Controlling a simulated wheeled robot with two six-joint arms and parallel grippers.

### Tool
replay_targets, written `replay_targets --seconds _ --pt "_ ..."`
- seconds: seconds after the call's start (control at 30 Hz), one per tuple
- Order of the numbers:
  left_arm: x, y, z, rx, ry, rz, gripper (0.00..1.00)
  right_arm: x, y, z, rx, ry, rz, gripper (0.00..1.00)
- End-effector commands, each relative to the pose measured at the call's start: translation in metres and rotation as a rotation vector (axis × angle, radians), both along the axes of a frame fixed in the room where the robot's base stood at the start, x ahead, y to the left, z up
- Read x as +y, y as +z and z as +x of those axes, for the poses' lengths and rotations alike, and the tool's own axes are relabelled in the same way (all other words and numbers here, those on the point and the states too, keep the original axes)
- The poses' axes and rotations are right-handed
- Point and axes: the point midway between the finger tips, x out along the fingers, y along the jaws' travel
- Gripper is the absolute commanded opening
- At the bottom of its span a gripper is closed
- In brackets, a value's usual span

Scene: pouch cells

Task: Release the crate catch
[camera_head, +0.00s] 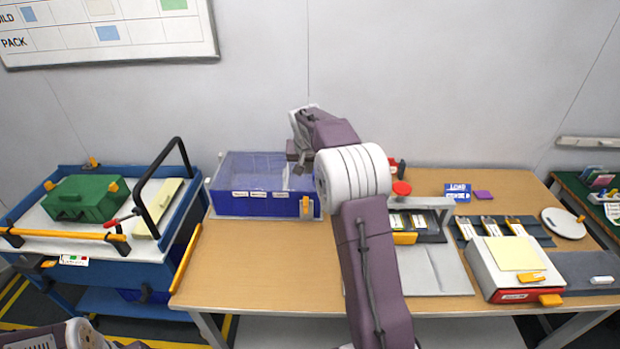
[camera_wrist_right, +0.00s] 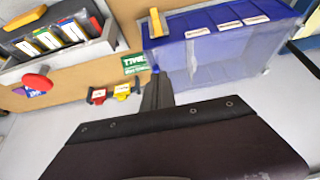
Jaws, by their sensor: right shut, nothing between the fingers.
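The blue crate (camera_head: 262,206) with a clear lid stands at the back left of the wooden table. Its yellow catch (camera_head: 306,206) is at the right end of the front wall, upright against it. In the right wrist view the crate (camera_wrist_right: 222,48) is at the upper right and the catch (camera_wrist_right: 156,22) at its left end. My right gripper (camera_head: 301,165) is shut and empty, by the crate's back right corner, apart from the catch. Its dark fingers also show in the right wrist view (camera_wrist_right: 157,88). My left gripper is out of view.
My right arm crosses the table's middle and hides part of it. A tray of cells (camera_head: 416,222), a red button (camera_head: 401,188) and a white box (camera_head: 515,267) stand to the right. A blue cart (camera_head: 75,270) stands left. The table's front left is clear.

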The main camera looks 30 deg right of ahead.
Motion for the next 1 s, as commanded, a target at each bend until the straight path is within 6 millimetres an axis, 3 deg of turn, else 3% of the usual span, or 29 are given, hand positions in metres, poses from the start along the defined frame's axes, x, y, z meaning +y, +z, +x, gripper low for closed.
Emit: replay_targets --seconds 0.4,0.5,0.7,1.0 --pt "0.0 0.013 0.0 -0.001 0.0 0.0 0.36 -0.023 -0.077 0.037 0.003 0.0 0.0 0.0" --pt "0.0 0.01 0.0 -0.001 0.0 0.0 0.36 -0.016 -0.089 0.028 0.003 0.002 0.001 0.0" --pt "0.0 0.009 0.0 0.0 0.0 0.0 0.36 -0.008 -0.103 0.016 0.002 0.003 -0.001 0.0" --pt "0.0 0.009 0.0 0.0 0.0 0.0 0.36 -0.007 -0.105 0.014 0.0 0.001 0.0 0.0"
